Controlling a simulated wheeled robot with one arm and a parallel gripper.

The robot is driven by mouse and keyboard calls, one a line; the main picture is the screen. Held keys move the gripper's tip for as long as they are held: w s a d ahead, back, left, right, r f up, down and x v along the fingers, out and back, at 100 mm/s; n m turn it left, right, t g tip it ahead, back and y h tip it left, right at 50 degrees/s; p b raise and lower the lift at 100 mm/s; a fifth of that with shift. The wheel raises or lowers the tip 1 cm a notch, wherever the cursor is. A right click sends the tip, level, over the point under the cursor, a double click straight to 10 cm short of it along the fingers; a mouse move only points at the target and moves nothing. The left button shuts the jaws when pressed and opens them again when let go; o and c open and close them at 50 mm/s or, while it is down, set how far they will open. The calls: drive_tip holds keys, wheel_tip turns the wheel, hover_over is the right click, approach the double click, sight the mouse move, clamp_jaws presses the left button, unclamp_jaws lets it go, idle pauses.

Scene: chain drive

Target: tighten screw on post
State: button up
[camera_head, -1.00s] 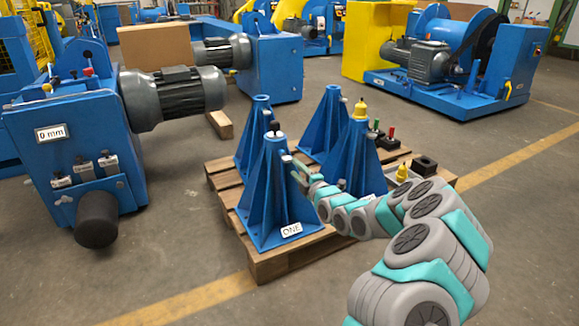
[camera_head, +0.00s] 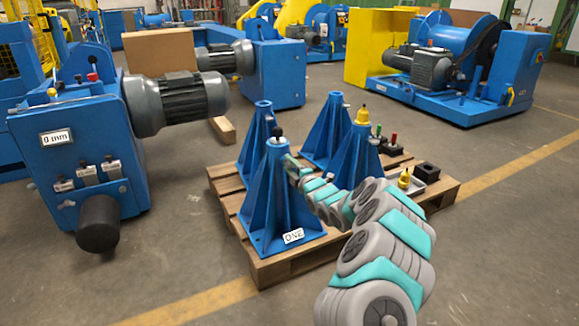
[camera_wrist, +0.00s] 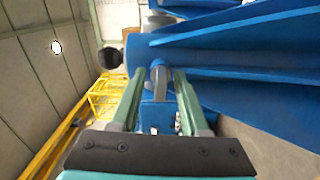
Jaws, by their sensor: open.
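My gripper (camera_head: 289,160) is close to the right side of the post's upper end. In the wrist view, my gripper (camera_wrist: 160,72) is open, its two green fingers on either side of a short grey screw (camera_wrist: 158,77) at the post's collar. Contact between fingers and screw cannot be told. The black knob also shows in the wrist view (camera_wrist: 110,57), left of the fingertips. In the head view the screw is too small to make out.
Other blue posts (camera_head: 325,125) stand on the wooden pallet (camera_head: 262,266), one with a yellow cap (camera_head: 362,116). Small black parts (camera_head: 426,171) lie at the pallet's right. A blue machine (camera_head: 80,140) with a motor stands at left. Floor in front is clear.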

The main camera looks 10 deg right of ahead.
drive_tip(key=shift+c, duration=0.3)
clamp_jaws()
idle(0.3)
